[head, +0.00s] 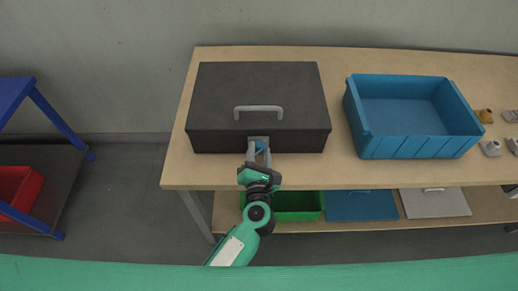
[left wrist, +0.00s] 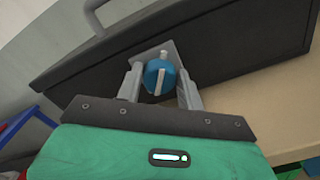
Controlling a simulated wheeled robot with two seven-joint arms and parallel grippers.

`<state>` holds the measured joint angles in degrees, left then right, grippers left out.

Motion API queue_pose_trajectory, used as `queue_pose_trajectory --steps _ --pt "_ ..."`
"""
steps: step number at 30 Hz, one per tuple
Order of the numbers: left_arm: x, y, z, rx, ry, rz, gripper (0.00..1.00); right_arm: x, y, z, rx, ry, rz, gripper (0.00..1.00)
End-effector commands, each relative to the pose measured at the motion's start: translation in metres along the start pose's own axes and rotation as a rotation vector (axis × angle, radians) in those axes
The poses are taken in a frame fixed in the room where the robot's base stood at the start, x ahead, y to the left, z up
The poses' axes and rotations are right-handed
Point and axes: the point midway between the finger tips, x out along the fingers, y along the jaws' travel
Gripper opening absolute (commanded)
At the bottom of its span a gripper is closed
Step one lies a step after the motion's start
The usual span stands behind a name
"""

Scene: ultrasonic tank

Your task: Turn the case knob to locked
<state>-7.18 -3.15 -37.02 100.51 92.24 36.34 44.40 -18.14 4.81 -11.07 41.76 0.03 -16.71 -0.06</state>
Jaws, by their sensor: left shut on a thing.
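The black case (head: 258,105) sits shut on the wooden table, its grey handle (head: 258,110) on the lid. Its blue knob (left wrist: 155,78) with a white bar is on a grey plate on the front face. In the left wrist view the white bar stands close to upright in the picture; which setting this marks I cannot tell. My left gripper (head: 258,152) is at the case's front, its two grey fingers (left wrist: 161,88) on either side of the knob and shut on it. In the head view the fingers partly hide the knob. My right gripper is not in view.
An empty blue bin (head: 408,145) stands right of the case. A green bin (head: 297,205) and flat panels sit on the lower shelf. A blue rack with a red bin (head: 18,188) stands left.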

Motion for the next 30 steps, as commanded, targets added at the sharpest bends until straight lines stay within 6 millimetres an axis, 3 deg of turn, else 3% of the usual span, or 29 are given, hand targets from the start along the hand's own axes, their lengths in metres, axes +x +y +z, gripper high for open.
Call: queue_pose_trajectory --steps 15,16,18,30 --pt "0.0002 -0.0003 0.0008 0.02 -0.002 0.0 0.15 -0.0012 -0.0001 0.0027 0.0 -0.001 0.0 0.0" --pt "0.0002 -0.0003 0.0009 0.02 -0.002 0.0 0.42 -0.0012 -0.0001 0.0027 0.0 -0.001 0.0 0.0" --pt "0.0002 -0.0003 0.0008 0.02 -0.002 0.0 0.55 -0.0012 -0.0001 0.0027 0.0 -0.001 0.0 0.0" --pt "-0.0054 -0.0009 -0.0006 0.02 0.0 -0.001 0.58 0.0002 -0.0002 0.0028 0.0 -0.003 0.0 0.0"
